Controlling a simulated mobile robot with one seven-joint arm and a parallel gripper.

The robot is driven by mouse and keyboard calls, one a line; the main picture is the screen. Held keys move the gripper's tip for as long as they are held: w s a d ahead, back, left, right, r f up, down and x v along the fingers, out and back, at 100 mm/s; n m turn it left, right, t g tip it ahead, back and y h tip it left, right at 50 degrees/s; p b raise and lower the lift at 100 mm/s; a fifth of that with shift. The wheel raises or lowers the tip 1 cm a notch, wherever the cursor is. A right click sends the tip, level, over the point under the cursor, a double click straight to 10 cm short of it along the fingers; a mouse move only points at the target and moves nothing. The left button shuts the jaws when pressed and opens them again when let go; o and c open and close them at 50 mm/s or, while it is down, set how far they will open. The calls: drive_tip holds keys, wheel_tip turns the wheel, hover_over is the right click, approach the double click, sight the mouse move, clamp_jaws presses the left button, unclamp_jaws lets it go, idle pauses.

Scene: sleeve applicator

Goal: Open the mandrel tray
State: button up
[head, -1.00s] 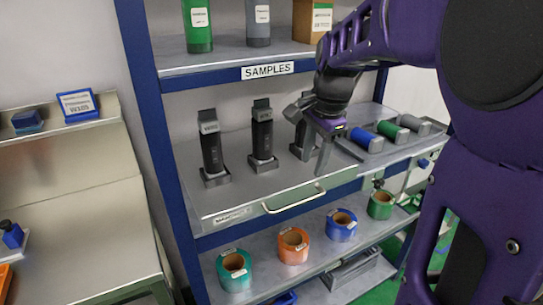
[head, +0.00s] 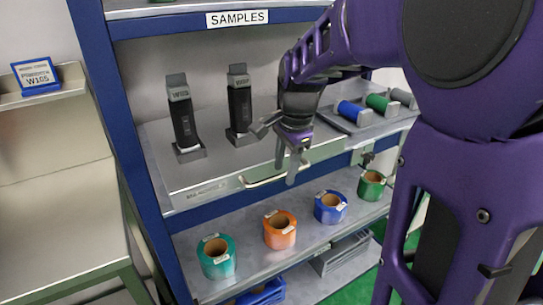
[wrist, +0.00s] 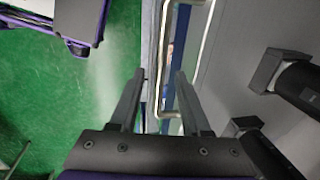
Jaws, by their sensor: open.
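The mandrel tray (head: 222,165) is a grey metal drawer-like tray on the middle shelf of a blue rack, with a pale bar handle (head: 262,181) on its front. Dark upright mandrels (head: 183,115) stand on it. My gripper (head: 285,165) is open at the right end of the handle, pointing down. In the wrist view the fingers of my gripper (wrist: 160,72) are apart, and the handle (wrist: 157,75) runs between their tips as seen from above. No contact with the handle is visible. My arm hides part of the tray's right side.
A lower shelf holds rolls of teal (head: 216,256), orange (head: 279,230), blue (head: 331,207) and green (head: 371,185) tape below the tray. Coloured cylinders (head: 353,112) lie at the right. A bench (head: 55,190) stands at the left. Green floor (wrist: 90,100) is open before the rack.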

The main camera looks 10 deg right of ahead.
clamp_jaws()
idle(1.4)
